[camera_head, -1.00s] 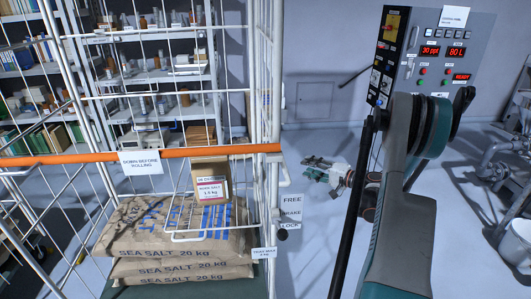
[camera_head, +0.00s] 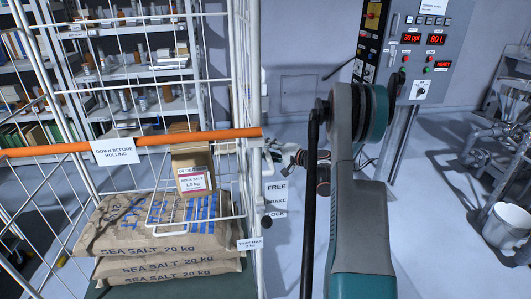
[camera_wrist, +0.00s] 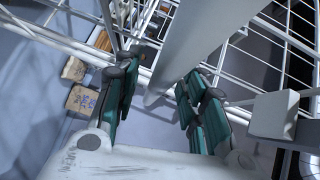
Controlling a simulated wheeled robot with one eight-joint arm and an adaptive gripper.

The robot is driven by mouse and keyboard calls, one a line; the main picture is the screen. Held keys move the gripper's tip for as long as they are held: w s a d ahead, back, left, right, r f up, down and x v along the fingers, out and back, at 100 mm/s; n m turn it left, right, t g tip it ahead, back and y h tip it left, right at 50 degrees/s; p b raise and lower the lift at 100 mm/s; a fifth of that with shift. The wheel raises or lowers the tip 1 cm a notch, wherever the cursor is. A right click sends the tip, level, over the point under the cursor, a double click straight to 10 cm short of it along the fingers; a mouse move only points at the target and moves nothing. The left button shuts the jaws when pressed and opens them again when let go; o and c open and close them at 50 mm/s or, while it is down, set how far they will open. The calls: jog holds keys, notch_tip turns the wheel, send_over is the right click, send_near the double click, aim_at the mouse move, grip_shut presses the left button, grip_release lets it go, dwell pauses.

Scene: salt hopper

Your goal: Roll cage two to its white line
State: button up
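A white wire roll cage (camera_head: 250,100) fills the left of the head view; no cage number is readable. Its orange bar (camera_head: 220,134) lies across the front with a "DOWN BEFORE ROLLING" sign (camera_head: 114,151). Stacked sea salt sacks (camera_head: 150,228) and a rock salt box (camera_head: 192,165) are at the cage. A "FREE / BRAKE / LOCK" label (camera_head: 277,198) is beside a black knob (camera_head: 266,221). My gripper (camera_wrist: 158,72) is open; a white post (camera_wrist: 195,48) shows between its spread teal fingers, contact unclear. In the head view my arm partly hides it. No white line shows.
A grey control panel (camera_head: 428,50) with red displays stands beyond my arm. Shelves (camera_head: 140,75) stand behind the cage. Pipework (camera_head: 495,135) and a white bucket (camera_head: 508,225) are at the right. Floor (camera_head: 435,230) is clear between my arm and the bucket.

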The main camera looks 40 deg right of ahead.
jog(key=shift+w+a, duration=0.1)
jog(key=shift+w, duration=0.25)
grip_shut()
jog(key=shift+s+d, duration=0.55)
jog(key=shift+d, duration=0.25)
jog(key=shift+s+d, duration=0.5)
jog(key=shift+d, duration=0.3)
jog(key=shift+c, duration=1.6)
grip_release()
jog(key=o, duration=0.3)
jog(key=shift+w+a+f, duration=0.1)
jog(key=shift+w, duration=0.05)
jog(key=v, duration=1.2)
